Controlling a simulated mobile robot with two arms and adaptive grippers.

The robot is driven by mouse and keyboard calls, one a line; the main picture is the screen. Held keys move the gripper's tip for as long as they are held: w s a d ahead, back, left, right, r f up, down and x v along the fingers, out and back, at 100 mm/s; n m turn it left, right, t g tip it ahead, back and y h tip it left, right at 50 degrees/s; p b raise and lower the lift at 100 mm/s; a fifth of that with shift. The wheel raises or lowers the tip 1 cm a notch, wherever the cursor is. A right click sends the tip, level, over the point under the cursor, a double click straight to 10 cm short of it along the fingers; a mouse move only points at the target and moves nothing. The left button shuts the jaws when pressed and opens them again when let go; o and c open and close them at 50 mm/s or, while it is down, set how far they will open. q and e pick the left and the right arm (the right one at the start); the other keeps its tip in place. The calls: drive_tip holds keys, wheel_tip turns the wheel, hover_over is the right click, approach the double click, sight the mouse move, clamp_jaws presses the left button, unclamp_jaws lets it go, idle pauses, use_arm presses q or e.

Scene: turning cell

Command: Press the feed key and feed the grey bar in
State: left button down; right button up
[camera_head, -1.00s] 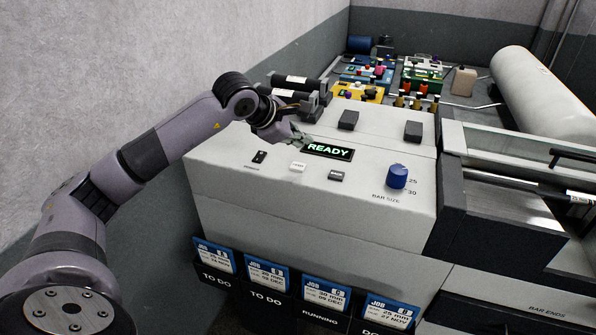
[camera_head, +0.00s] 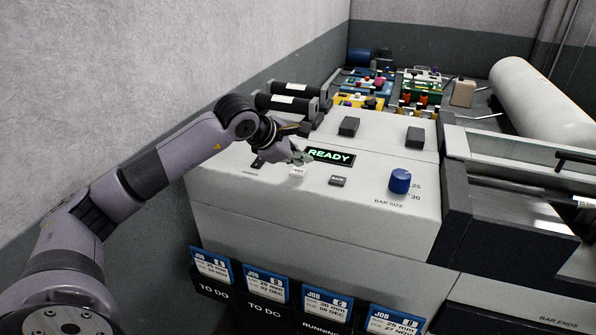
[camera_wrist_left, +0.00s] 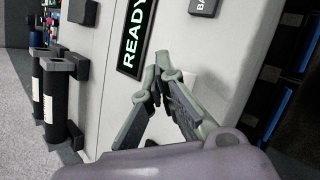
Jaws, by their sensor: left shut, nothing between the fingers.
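My left gripper (camera_head: 304,158) is shut and empty, just above the white feed key (camera_head: 298,171) on the machine's sloped top. In the left wrist view its fingertips (camera_wrist_left: 162,72) meet in front of the panel, and the white key (camera_wrist_left: 189,78) is partly hidden behind them. I cannot tell whether they touch it. The display (camera_head: 330,155) beside the key reads READY in green. A metallic bar (camera_head: 585,202) shows at the right edge on the machine; I cannot tell if it is the grey bar. My right gripper is not in view.
A dark key (camera_head: 338,181) and a blue bar size knob (camera_head: 400,181) sit right of the feed key. A black switch (camera_head: 258,162) is to its left. Job cards (camera_head: 328,303) stand in holders along the front. Dark cylinders (camera_head: 290,103) lie behind the gripper.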

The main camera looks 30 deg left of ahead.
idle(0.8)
use_arm(q)
drive_tip(key=shift+f+b, duration=0.45)
drive_tip(key=shift+b, duration=0.1)
